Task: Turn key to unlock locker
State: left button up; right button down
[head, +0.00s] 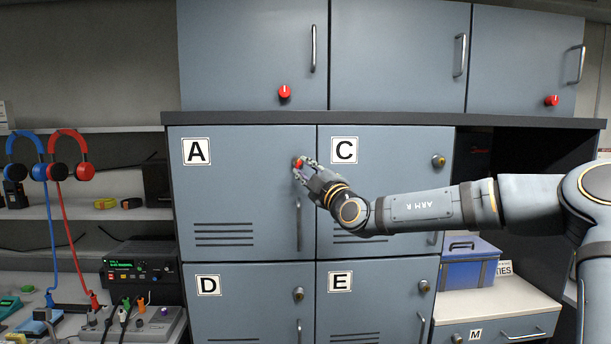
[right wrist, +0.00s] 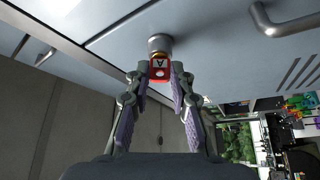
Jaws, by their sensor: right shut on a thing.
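The red key (head: 297,163) sits at the lock near the upper right corner of locker A (head: 240,185). In the right wrist view the red key (right wrist: 159,70) bears a letter A and meets the silver lock cylinder (right wrist: 160,44) on the door. My right gripper (head: 300,168) is shut on the key, with a fingertip on each side of it. It also shows in the right wrist view (right wrist: 160,77). Locker A's door looks closed, and its handle (head: 299,224) hangs below the lock. My left gripper is not in view.
Locker C (head: 400,170) is right of locker A; lockers D (head: 235,300) and E (head: 370,300) are below. Red knobs (head: 284,92) show on the upper cabinets. Headsets (head: 70,150) and electronics (head: 135,270) stand at the left. A blue box (head: 470,263) is at the right.

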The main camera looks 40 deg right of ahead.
jog(key=shift+f+m+b, duration=0.1)
jog(key=shift+m+b, duration=0.2)
jog(key=shift+m, duration=0.1)
jog(key=m+h+b, duration=0.1)
jog(key=m+b, duration=0.1)
jog(key=m+t+h+b, duration=0.1)
jog(key=m+h+b, duration=0.1)
jog(key=m, duration=0.1)
jog(key=shift+w+a+f, duration=0.15)
jog(key=shift+a+f, duration=0.05)
dwell(0.5)
jog(key=c, duration=1.1)
grip_release()
